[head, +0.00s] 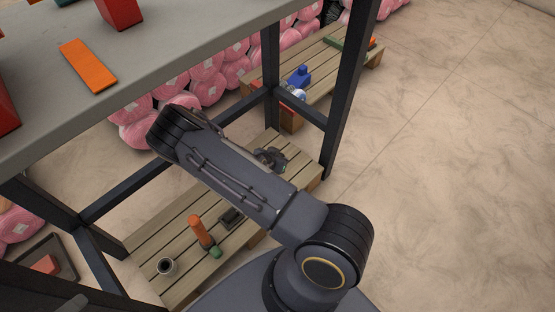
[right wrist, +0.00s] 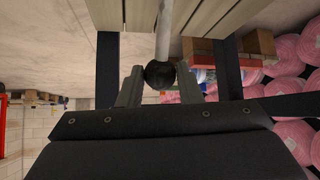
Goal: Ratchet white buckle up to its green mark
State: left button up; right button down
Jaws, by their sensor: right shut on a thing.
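My right gripper (right wrist: 160,88) shows in the right wrist view with its two fingers on either side of a black ball knob (right wrist: 160,74). It is shut on this knob, which sits at the end of a pale rod (right wrist: 164,32). In the head view my right arm crosses the middle, and I cannot make out its fingertips. A small grey rounded part (head: 270,157) shows just beyond the arm, too small to name. I cannot make out the white buckle or its green mark in either view. My left gripper is not in view.
A grey-topped table (head: 150,62) with dark legs carries an orange strip (head: 88,66) and red blocks. Below, a slatted wooden platform (head: 180,228) holds an orange-handled thing (head: 201,231) and a cup (head: 167,266). A blue bottle (head: 299,77) stands farther back. The floor at right is clear.

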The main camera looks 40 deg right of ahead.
jog(key=shift+a, duration=0.25)
dwell(0.3)
jog(key=c, duration=1)
grip_release()
jog(key=shift+c, duration=0.2)
jog(key=p+v, duration=0.3)
jog(key=v, duration=0.5)
jog(key=shift+f, duration=0.15)
